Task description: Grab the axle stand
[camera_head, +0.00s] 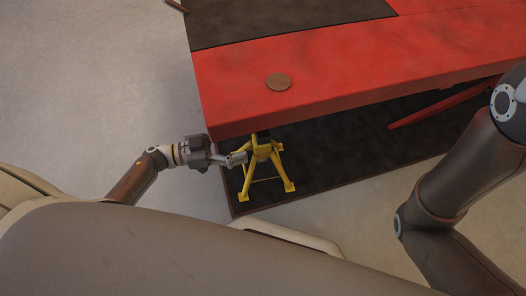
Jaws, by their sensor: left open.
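The yellow axle stand (264,165) stands upright on a dark mat under the near edge of the red lift. Its splayed legs show, and its top is partly hidden by the lift's edge. My left gripper (238,159) comes in from the left, with its fingertips close beside the upper part of the stand. It is open; I cannot tell whether it touches the stand. My right arm shows at the right, but its gripper is outside the view.
A red bar (440,104) slants under the lift at the right. Grey floor at the left is clear.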

